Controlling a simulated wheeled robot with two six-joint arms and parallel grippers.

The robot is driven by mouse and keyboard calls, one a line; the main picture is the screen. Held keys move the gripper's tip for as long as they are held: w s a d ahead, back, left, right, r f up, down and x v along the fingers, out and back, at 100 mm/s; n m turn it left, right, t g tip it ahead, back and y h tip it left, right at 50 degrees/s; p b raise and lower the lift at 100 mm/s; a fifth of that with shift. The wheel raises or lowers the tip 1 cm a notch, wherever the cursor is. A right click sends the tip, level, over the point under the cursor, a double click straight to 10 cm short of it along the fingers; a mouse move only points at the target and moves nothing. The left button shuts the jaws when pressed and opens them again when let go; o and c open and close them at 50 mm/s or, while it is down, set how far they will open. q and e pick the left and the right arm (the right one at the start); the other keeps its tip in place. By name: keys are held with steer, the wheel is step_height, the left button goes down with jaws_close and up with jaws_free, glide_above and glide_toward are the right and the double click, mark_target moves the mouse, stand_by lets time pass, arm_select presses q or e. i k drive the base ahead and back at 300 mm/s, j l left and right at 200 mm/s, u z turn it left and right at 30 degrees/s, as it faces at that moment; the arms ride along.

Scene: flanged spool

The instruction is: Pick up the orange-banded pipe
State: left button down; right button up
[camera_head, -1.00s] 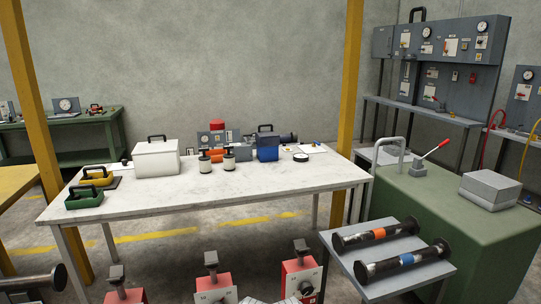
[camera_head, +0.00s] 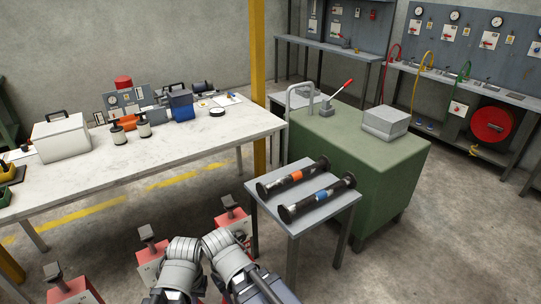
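The orange-banded pipe (camera_head: 294,177) is a dark spool with a round flange at each end and an orange band near its middle. It lies on a small grey side table (camera_head: 286,225), behind and roughly parallel to a similar blue-banded pipe (camera_head: 318,198). A narrow gap separates the two pipes. Nothing is touching the orange-banded pipe. My arm links show at the bottom centre, short of the side table. Neither of my grippers can be made out in this view.
A green cabinet (camera_head: 365,170) with a red-handled lever and a grey box (camera_head: 385,122) stands right of the side table. A long white worktable (camera_head: 200,150) stands at left. Several red units (camera_head: 150,262) stand low in front. Floor at right is clear.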

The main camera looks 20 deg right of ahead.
mark_target(323, 163)
steer(key=i+l+u, duration=0.2)
steer(key=i+l, duration=0.2)
steer(key=l, duration=0.25)
steer(key=i+l+u, duration=0.1)
steer(key=l, duration=0.3)
steer(key=i+l, duration=0.25)
steer(key=i+l+u, duration=0.15)
steer(key=l, duration=0.3)
steer(key=i+l+u, duration=0.1)
steer(key=l, duration=0.3)
steer(key=i+l+u, duration=0.1)
steer(key=l, duration=0.3)
steer(key=i, duration=0.1)
